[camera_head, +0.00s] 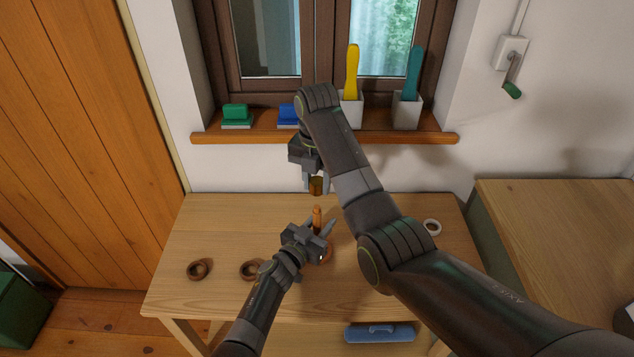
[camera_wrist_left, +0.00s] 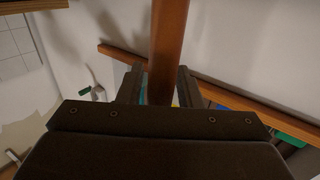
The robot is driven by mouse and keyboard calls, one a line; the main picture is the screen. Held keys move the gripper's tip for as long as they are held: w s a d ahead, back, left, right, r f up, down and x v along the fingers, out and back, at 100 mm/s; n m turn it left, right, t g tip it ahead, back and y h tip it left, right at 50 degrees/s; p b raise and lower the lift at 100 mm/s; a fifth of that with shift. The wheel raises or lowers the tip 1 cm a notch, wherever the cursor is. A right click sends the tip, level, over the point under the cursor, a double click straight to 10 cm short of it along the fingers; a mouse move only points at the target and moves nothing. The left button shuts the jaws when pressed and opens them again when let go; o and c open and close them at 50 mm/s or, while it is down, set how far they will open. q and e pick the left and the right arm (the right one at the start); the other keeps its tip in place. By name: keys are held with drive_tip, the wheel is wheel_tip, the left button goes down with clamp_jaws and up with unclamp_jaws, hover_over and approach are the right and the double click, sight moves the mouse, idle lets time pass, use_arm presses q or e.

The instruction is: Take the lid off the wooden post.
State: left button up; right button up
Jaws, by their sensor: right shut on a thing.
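The wooden post (camera_head: 317,216) stands upright on the table, partly hidden by my left gripper. My left gripper (camera_head: 327,241) is low at the post, with its fingers apart. In the left wrist view the post (camera_wrist_left: 168,45) rises between the two fingers, with a gap showing beside it. My right gripper (camera_head: 317,184) is above and behind the post's top, shut on a small amber-brown lid (camera_head: 316,188). The lid is clear of the post, with a gap between them in the head view.
The windowsill (camera_head: 225,136) behind holds brushes in cups (camera_head: 407,110) and a green block (camera_head: 236,115). My right arm crosses the table's right side.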

use_arm(q)
drive_tip(key=shift+o, duration=1.2)
drive_tip(key=shift+s+a, duration=0.1)
use_arm(e)
drive_tip(key=shift+r, duration=0.1)
